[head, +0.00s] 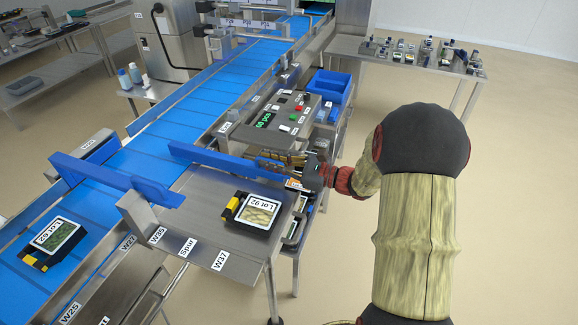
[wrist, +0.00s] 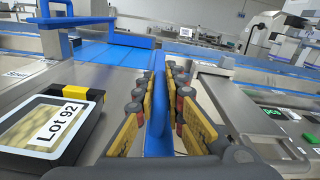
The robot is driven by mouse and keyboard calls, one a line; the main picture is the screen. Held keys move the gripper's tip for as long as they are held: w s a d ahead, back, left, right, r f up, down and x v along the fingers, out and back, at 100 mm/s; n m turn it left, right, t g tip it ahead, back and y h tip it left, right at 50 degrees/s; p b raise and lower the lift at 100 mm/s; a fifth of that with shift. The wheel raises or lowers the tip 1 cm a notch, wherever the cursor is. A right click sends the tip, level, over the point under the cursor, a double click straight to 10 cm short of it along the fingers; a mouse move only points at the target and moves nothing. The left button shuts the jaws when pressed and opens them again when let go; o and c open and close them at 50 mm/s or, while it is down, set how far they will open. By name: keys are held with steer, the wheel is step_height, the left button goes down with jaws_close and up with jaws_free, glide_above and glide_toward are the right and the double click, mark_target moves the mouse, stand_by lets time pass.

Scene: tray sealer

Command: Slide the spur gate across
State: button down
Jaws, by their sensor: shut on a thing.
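The spur gate is a long blue bar (head: 215,157) at the far side of the spur table, running from the belt edge to my gripper. My gripper (head: 290,170) is at its right end. The spur table (head: 200,205) carries labels reading Spur, W35 and W37. Part of the bar's end is hidden by the fingers.
A black tray labelled Lot 92 (head: 258,210) sits on the spur table, left of the bar in the wrist view (wrist: 45,125). Another blue rail (head: 115,178) crosses the belt. A control box (head: 285,118) stands beyond the bar.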

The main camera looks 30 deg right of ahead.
steer(key=x, duration=2)
steer(key=shift+w+a+r+p, duration=0.1)
steer(key=shift+a+p, duration=0.1)
steer(key=shift+p, duration=0.2)
steer(key=shift+w+a, duration=0.25)
steer(key=shift+w, duration=0.05)
steer(key=shift+r, duration=0.2)
steer(key=c, duration=2.2)
jaws_free()
steer(key=shift+w, duration=0.1)
steer(key=o, duration=0.3)
steer(key=shift+w+a, duration=0.1)
steer(key=shift+w, duration=0.05)
steer(key=shift+o, duration=0.3)
steer(key=shift+f, duration=0.2)
